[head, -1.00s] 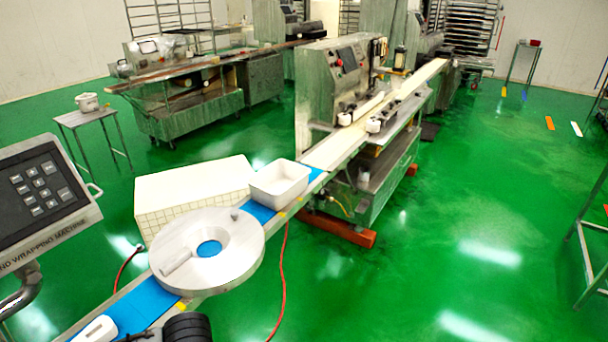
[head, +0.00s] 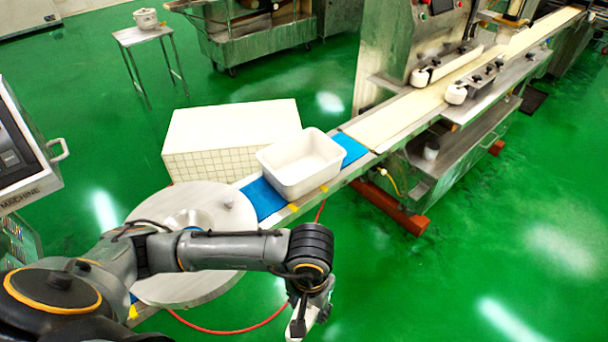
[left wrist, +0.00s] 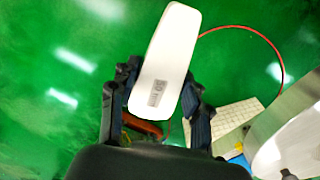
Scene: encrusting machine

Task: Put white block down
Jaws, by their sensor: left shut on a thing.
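The white block (left wrist: 168,55) is a long, rounded piece with a small grey label, held between the dark fingers of my left gripper (left wrist: 157,100) in the left wrist view. In the head view, my left gripper (head: 312,308) points down at the bottom centre. Part of the white block (head: 298,322) shows at its tip, over the green floor and in front of the conveyor. The gripper is shut on the block, and its lower end is hard to make out. My right gripper is in neither view.
A round metal disc table (head: 150,290) sits on the conveyor behind my left arm. A white bin (head: 302,165) stands on the blue belt (head: 352,148). A white tiled box (head: 230,135) lies behind it. A red hose (head: 215,331) crosses the floor. Open floor lies to the right.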

